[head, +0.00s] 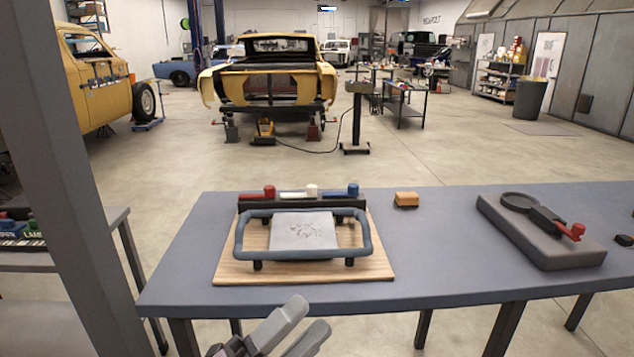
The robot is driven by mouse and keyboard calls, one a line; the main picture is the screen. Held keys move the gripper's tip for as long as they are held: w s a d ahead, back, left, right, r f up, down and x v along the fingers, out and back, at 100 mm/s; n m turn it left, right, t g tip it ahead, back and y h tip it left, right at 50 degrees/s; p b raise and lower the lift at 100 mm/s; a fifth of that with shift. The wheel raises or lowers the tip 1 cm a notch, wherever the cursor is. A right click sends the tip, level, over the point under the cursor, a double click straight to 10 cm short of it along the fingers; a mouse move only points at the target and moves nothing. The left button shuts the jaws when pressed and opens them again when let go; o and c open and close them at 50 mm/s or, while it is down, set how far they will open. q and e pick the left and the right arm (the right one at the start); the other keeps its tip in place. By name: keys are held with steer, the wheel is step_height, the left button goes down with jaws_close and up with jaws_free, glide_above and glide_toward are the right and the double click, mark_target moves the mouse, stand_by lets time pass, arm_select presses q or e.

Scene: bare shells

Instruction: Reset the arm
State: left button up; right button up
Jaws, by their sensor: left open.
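My left gripper (295,326) shows at the bottom of the head view, in front of the table's near edge and below the wooden board. Its two grey fingers are apart, with nothing between them. Most of the arm behind it is cut off by the frame's lower edge. My right gripper is not in view.
A blue-grey table (440,262) spans the front. On it are a wooden board (228,268) with a blue tube frame (302,254) around a grey plate (303,231), an orange-brown block (406,199) and a grey slab (548,246). A dark post (75,170) stands left.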

arm_select(q)
steer(key=a+f+n+t+y, duration=0.1)
steer(key=a+f+n+y, duration=0.55)
steer(key=f+n, duration=0.25)
steer(key=a+f+n+t+y, duration=0.1)
steer(key=a+f+n+y, duration=0.4)
steer(key=f+n+y, duration=0.35)
steer(key=s+a+f+n+g+y, duration=0.1)
steer(key=s+a+f+n+g, duration=0.1)
steer(key=f, duration=0.5)
steer(key=s+a+f+n+g+y, duration=0.1)
steer(key=s+a+f+n+g, duration=0.2)
steer(key=s+f, duration=0.4)
steer(key=s+a+n, duration=0.1)
steer(key=s+n, duration=0.1)
steer(key=shift+s+a+f+n+g, duration=0.3)
steer(key=shift+a+f+n, duration=0.05)
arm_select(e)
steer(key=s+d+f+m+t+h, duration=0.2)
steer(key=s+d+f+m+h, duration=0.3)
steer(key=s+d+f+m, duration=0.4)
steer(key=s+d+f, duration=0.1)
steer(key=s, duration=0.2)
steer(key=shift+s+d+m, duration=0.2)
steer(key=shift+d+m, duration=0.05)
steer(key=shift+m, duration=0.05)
